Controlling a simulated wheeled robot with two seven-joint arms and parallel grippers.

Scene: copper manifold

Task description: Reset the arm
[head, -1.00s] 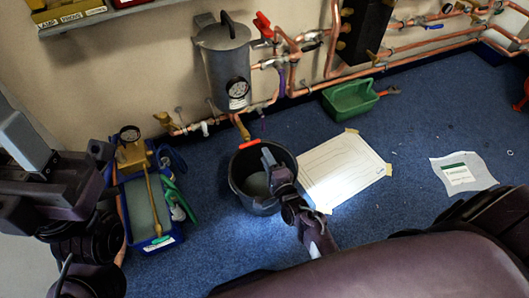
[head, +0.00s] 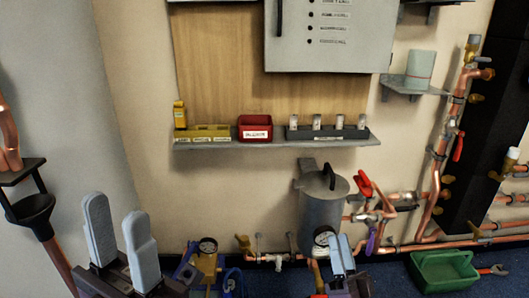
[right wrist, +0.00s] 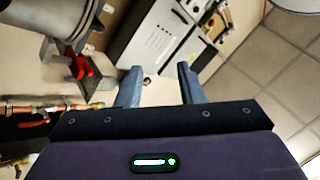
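My left gripper (head: 117,208) is at the lower left of the head view, its two pale grey-blue fingers pointing up and apart with nothing between them. My right gripper (head: 339,241) is at the bottom of the head view, in front of the grey cylindrical tank (head: 324,212) and overlapping its gauge. In the right wrist view my right gripper (right wrist: 158,72) has its fingers wide apart and empty. The tank also shows in the right wrist view (right wrist: 35,25), at the upper left. The lower parts of both arms are cut off by the frame edge.
Copper pipes (head: 440,244) with red-handled valves run along the wall at right. A shelf (head: 280,143) holds a red bin (head: 255,127) and small items below a grey cabinet (head: 330,40). A green tray (head: 442,270) lies on the blue floor.

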